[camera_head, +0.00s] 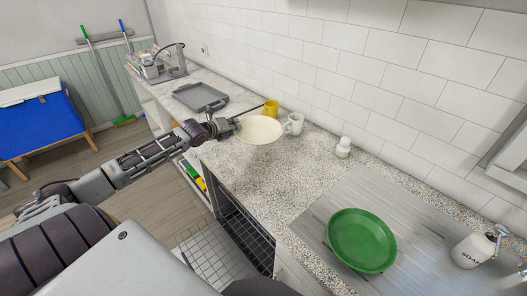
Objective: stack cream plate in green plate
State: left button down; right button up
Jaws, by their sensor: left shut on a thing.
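The cream plate (260,130) is over the left part of the speckled counter in the head view. My left gripper (236,124) is shut on its left rim. I cannot tell whether the plate touches the counter. The green plate (361,239) lies to the right and nearer, on the grey ribbed drainboard, with its inside facing up and empty. The two plates are well apart. My right gripper does not show.
A yellow mug (271,107), a white mug (294,124) and a small white container (343,147) stand behind the cream plate, near the wall. A grey tray (201,97) lies further left. A soap dispenser (472,250) stands right of the green plate. The counter between the plates is clear.

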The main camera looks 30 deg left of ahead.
pick_arm(q)
jog(key=shift+r, duration=0.1)
dwell(0.6)
jog(key=shift+f, duration=3.15)
jog(key=shift+f, duration=1.85)
jog(key=shift+f, duration=0.15)
jog(key=c, duration=1.9)
grip_release()
jog(key=shift+o, duration=0.3)
